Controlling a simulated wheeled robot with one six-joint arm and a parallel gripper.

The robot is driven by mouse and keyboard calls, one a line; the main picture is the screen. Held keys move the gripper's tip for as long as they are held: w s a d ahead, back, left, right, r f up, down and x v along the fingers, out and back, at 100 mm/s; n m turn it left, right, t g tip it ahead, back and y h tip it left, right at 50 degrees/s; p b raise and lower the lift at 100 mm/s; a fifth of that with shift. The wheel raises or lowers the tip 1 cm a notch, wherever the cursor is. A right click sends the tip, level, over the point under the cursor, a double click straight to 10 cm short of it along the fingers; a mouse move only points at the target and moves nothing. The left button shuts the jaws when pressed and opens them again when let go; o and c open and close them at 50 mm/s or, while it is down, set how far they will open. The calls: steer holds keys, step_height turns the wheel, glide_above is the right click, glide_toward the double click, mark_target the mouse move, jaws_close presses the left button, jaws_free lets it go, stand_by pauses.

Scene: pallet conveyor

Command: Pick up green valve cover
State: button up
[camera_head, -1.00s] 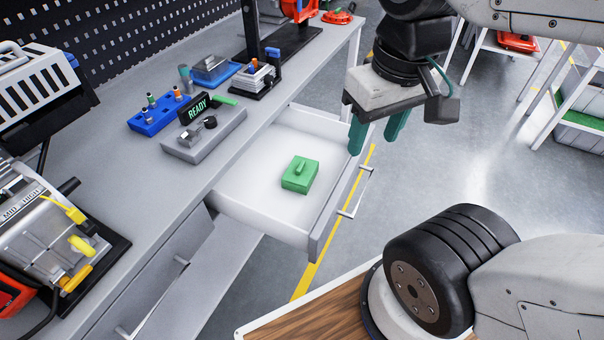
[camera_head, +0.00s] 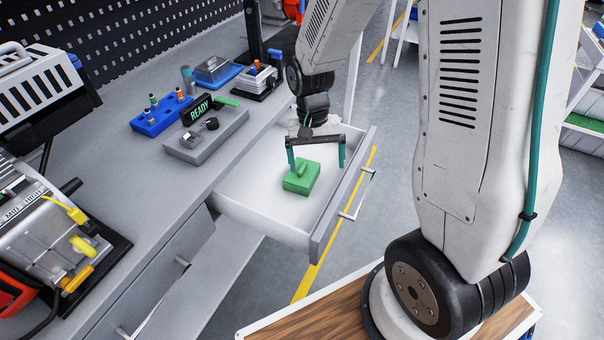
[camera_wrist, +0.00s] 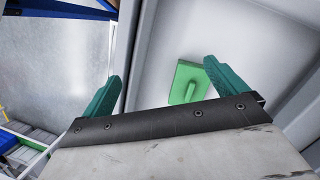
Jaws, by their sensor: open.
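The green valve cover (camera_head: 301,178) is a small green block with a raised ridge on top. It lies on the floor of the open white drawer (camera_head: 262,215). My gripper (camera_head: 316,158) is above the drawer, over the far side of the cover, with its two teal fingers spread wide and nothing between them. In the wrist view the cover (camera_wrist: 187,82) appears beyond the fingers, nearer the right one, which hides part of its edge. My gripper (camera_wrist: 165,85) is open there too. Its exact height above the cover is hard to tell.
The drawer front with its handle (camera_head: 356,195) and the drawer walls surround the cover. The grey workbench (camera_head: 110,200) beside it carries a READY display (camera_head: 200,110), a blue holder (camera_head: 160,115) and other equipment. The rest of the drawer floor looks empty.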

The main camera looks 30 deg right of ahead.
mark_target(303, 166)
steer(key=shift+m+t, duration=0.3)
steer(key=shift+m, duration=0.6)
steer(key=w+f, duration=0.2)
steer(key=f, duration=0.1)
steer(key=w+f, duration=0.1)
steer(key=f, duration=0.1)
steer(key=shift+w+d+f, duration=0.15)
steer(key=shift+w+f, duration=0.1)
steer(key=shift+w, duration=0.1)
steer(key=w, duration=0.1)
steer(key=w+m+t, duration=0.1)
steer(key=w, duration=0.1)
steer(key=w+m, duration=0.1)
steer(key=shift+w+f+t, duration=0.2)
steer(key=shift+f+t, duration=0.15)
steer(key=shift+t, duration=0.05)
steer(key=shift+w+m, duration=0.15)
steer(key=shift+m, duration=0.15)
steer(key=f, duration=0.7)
steer(key=shift+w+d+f, duration=0.25)
steer(key=shift+w+f, duration=0.05)
steer(key=shift+f, duration=0.1)
steer(key=c, duration=1.2)
steer(key=shift+r, duration=0.1)
